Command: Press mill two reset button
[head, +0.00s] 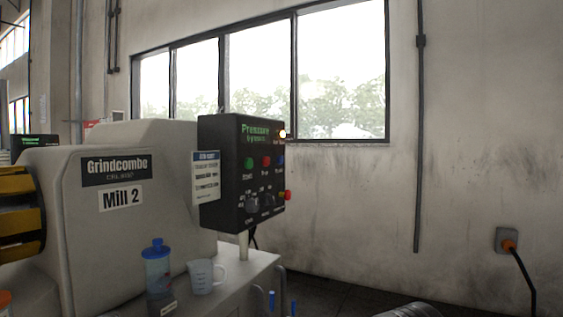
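The mill (130,215) is a large off-white machine with a "Mill 2" label on its side. A black control box (228,205) stands on a post at its right end, its face turned to the right. The face has a green button (249,163), a red button (266,161) and a blue button (280,160) in a row. Their captions are too small to read surely, so I cannot confirm which is reset. Above them are a display (260,133) with green text and a glowing lamp (282,133).
Dark knobs (260,202) and a red side button (286,195) sit low on the box. A blue-capped bottle (158,275) and a clear measuring jug (205,276) stand below it. A rounded grey metal shape (410,310) shows at the bottom edge. Floor right of the box looks open.

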